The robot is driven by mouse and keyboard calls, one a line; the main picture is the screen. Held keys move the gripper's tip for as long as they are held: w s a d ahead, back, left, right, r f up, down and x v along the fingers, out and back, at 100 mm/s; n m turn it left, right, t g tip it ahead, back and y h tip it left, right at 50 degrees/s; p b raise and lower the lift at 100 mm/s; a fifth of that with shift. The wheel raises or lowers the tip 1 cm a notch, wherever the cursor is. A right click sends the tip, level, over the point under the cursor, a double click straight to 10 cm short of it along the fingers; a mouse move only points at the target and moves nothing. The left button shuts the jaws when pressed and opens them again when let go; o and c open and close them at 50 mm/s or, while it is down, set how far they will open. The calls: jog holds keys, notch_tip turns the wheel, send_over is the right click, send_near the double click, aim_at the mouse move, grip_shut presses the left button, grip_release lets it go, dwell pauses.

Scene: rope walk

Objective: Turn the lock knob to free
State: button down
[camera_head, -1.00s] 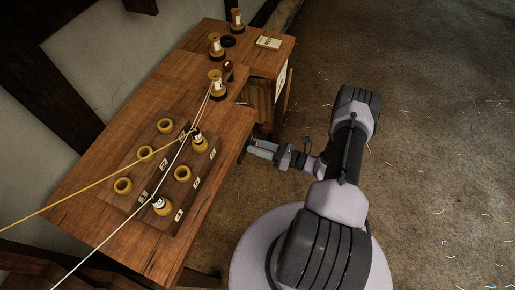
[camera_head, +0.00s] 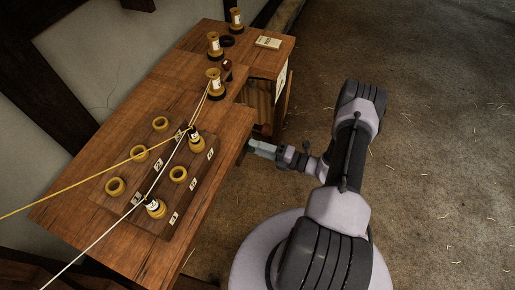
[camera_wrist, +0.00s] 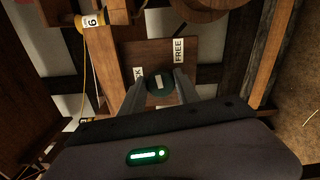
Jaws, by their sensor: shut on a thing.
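The lock knob (camera_wrist: 160,84) is a dark teal-green round piece with a pale mark on its face, mounted on a wooden plate (camera_wrist: 154,50). A white FREE label (camera_wrist: 179,50) is on the plate, up and to the right of the knob. A second label (camera_wrist: 138,75), left of the knob, is partly hidden by a finger; its end reads CK. My gripper (camera_wrist: 160,92) has a finger on either side of the knob and is shut on it. In the head view my gripper (camera_head: 258,149) reaches the bench's right side; the knob is hidden there.
More spools (camera_head: 214,45) and a booklet (camera_head: 268,42) stand at the far end. Straw-strewn floor on the right is clear.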

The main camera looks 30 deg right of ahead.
jog(key=m, duration=0.5)
jog(key=shift+f+b, duration=0.15)
jog(key=shift+b, duration=0.25)
jog(key=shift+m, duration=0.4)
jog(key=c, duration=0.9)
grip_release()
jog(key=shift+c, duration=0.2)
jog(key=shift+s, duration=0.1)
jog(key=p+v, duration=0.3)
jog(key=v, duration=1.4)
jog(key=shift+s+d, duration=0.1)
jog(key=shift+d, duration=0.05)
